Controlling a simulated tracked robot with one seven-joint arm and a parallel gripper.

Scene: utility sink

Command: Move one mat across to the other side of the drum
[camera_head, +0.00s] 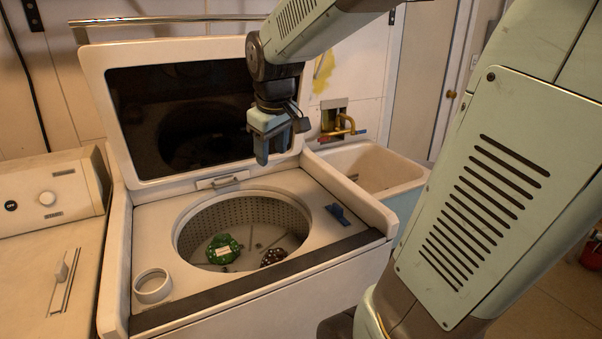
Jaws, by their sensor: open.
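The washer drum (243,206) is a round, perforated metal tub under a raised lid. Inside it, at the front left, lies a green scalloped piece with a white label (222,250). A smaller dark brown, bumpy piece (273,257) lies to its right, near the front wall and apart from it. I cannot tell for sure which of these is a mat. My gripper (272,150) hangs above the back right of the drum, in front of the lid, pointing down. It is open and empty. The near rim hides part of the drum floor.
The open lid (92,88) stands behind the drum. A blue object (339,214) sits on the deck at right, and a round white cup-like fitting (153,286) at front left. A sink (373,163) with a brass tap (343,128) is at right; another appliance (48,255) is at left.

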